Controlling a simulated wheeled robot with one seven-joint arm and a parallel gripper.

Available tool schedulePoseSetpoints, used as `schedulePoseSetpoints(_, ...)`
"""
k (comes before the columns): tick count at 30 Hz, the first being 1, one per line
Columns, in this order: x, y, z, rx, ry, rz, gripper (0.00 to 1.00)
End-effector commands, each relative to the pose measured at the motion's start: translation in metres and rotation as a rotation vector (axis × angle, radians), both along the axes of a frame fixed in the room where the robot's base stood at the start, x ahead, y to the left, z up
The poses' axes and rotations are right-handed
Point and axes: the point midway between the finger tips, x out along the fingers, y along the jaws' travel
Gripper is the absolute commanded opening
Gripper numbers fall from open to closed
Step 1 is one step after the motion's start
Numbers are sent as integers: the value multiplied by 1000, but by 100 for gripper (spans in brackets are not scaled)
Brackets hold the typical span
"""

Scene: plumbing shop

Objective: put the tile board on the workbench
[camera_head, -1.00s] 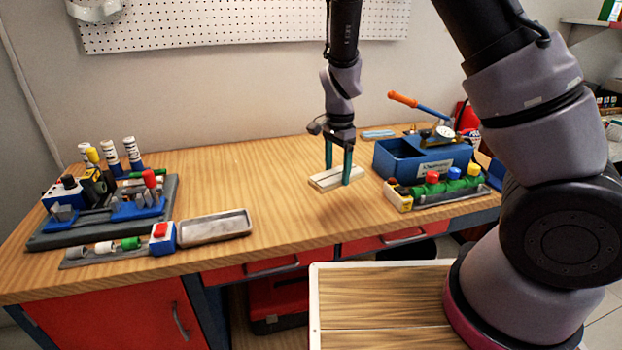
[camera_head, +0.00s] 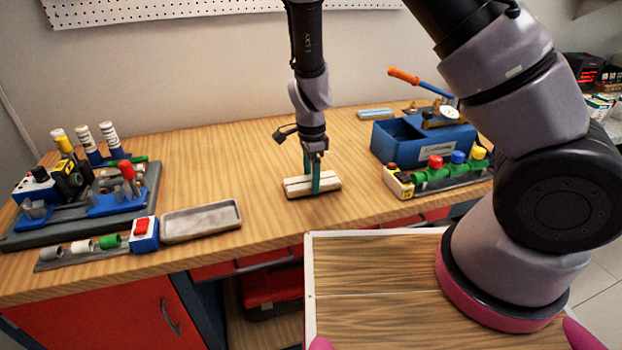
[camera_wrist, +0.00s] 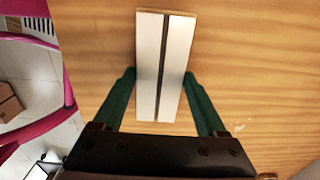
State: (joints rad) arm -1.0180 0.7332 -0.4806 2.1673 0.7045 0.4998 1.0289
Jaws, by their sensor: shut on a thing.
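The tile board (camera_head: 297,188) is a small cream-white slab with a dark groove along its middle. My gripper (camera_head: 312,188) is shut on it, with green fingers on its two long sides. In the wrist view the board (camera_wrist: 148,65) lies between my fingertips (camera_wrist: 160,78) and extends past them. The board is over the open middle of the wooden workbench (camera_head: 240,150), very low; I cannot tell whether it touches the top.
A grey metal tray (camera_head: 201,221) and a fittings rack (camera_head: 95,195) stand to the left. A blue box (camera_head: 420,140) and a strip of coloured valves (camera_head: 440,177) stand to the right. Bare wood surrounds the board.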

Motion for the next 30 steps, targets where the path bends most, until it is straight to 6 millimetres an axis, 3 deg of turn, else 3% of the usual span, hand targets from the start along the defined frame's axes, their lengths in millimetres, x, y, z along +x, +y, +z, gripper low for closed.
schedulePoseSetpoints(13,0,0,-10,1,0,-1,5)
schedulePoseSetpoints(14,0,0,-10,1,-1,-1,86)
schedulePoseSetpoints(15,0,0,-10,1,-1,0,100)
schedulePoseSetpoints(24,0,1,-6,1,-1,1,100)
schedulePoseSetpoints(30,0,2,23,4,-4,4,100)
